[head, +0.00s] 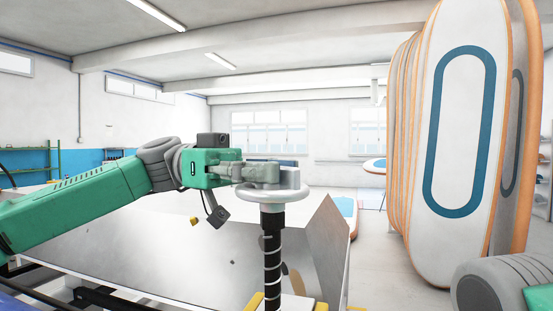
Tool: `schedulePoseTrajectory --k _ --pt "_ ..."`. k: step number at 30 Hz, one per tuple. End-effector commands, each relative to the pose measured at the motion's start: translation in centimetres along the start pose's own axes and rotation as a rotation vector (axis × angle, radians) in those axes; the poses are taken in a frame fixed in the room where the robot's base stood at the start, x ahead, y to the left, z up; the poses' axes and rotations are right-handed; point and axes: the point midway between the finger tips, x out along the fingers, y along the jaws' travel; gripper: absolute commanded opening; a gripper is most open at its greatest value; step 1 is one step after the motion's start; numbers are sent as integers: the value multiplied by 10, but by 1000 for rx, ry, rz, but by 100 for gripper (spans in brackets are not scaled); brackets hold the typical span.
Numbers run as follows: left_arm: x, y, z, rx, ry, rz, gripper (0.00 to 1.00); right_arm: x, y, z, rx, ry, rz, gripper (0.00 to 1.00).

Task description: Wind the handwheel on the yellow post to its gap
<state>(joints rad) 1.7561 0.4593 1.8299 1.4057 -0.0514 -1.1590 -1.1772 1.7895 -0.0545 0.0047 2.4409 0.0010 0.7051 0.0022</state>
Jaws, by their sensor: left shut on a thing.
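The handwheel (290,193) is a pale grey disc with a rounded rim, lying level on top of a dark threaded screw (272,262). The screw stands upright and runs down to a pale block with yellow parts (256,302) at the bottom edge of the head view. My left gripper (264,174) reaches in from the left. Its grey fingers are shut on the handwheel at its upper side and hide part of it. The gap is not clearly visible. At the lower right, part of my right arm shows; its gripper is out of view.
A large grey metal panel (190,262) stands behind and left of the screw. Tall white boards with orange edges (462,130) stand upright at the right. Open floor (385,270) shows between the panel and the boards.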

Motion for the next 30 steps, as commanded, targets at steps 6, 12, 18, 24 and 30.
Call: schedulePoseTrajectory --k 6,12,18,24,30 --pt "-3 -2 -11 5 12 123 0 -18 0 -1 0 0 0 0" --pt "-3 -2 -10 6 12 196 1 -25 0 -1 0 0 0 0" --pt "-4 -2 -9 7 13 226 1 -28 0 -1 0 0 0 0" --pt "-4 -2 -9 7 14 229 1 -28 0 -1 0 0 0 0" --pt "-4 -2 -9 6 14 228 1 -28 0 -1 0 0 0 0"
